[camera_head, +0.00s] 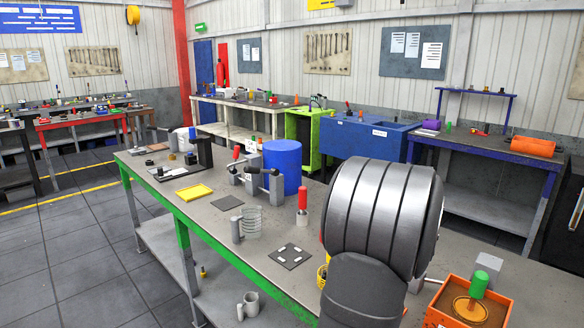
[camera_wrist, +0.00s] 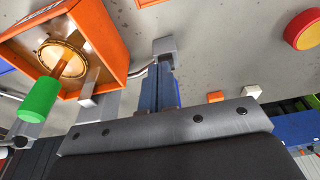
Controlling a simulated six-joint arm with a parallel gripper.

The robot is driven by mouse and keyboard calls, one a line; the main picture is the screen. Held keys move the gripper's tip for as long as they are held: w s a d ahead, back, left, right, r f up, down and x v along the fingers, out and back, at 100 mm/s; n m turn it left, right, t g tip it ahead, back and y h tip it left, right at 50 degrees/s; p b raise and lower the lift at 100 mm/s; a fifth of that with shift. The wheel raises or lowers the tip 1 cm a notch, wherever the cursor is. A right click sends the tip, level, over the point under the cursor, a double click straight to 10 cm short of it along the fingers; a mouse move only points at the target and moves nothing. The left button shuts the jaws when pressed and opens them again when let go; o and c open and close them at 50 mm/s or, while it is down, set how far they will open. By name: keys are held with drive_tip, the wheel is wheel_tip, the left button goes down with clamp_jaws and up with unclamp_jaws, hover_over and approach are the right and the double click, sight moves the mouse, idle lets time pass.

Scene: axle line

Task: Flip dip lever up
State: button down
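The orange dip box (camera_head: 440,312) stands at the bench's near right, with a round gold part inside. A green-topped piece (camera_head: 479,285) rises from it. The wrist view shows the box (camera_wrist: 112,30) and green end (camera_wrist: 38,100) at upper left. A grey block (camera_wrist: 165,47) and a blue upright (camera_wrist: 163,88) lie beside the box, ahead of my gripper. I cannot tell which part is the lever or its position.
A red-handled tool (camera_head: 302,200), a dark square plate (camera_head: 290,256), a coiled part (camera_head: 251,223) and a blue drum (camera_head: 284,167) stand on the bench left of my arm. A yellow tray (camera_head: 194,192) lies farther left. A red-topped round part (camera_wrist: 303,30) shows in the wrist view.

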drive_tip(key=shift+w+d+r, duration=0.1)
idle(0.3)
drive_tip(key=shift+w+d+r, duration=0.2)
drive_tip(key=shift+w+d, duration=0.2)
drive_tip(key=shift+w+d+r, duration=0.15)
drive_tip(key=shift+w+d, duration=0.25)
idle(0.5)
drive_tip(key=shift+w+d+r, duration=0.15)
drive_tip(key=shift+w+d, duration=0.25)
drive_tip(key=shift+d, duration=0.05)
drive_tip(key=shift+w, duration=0.1)
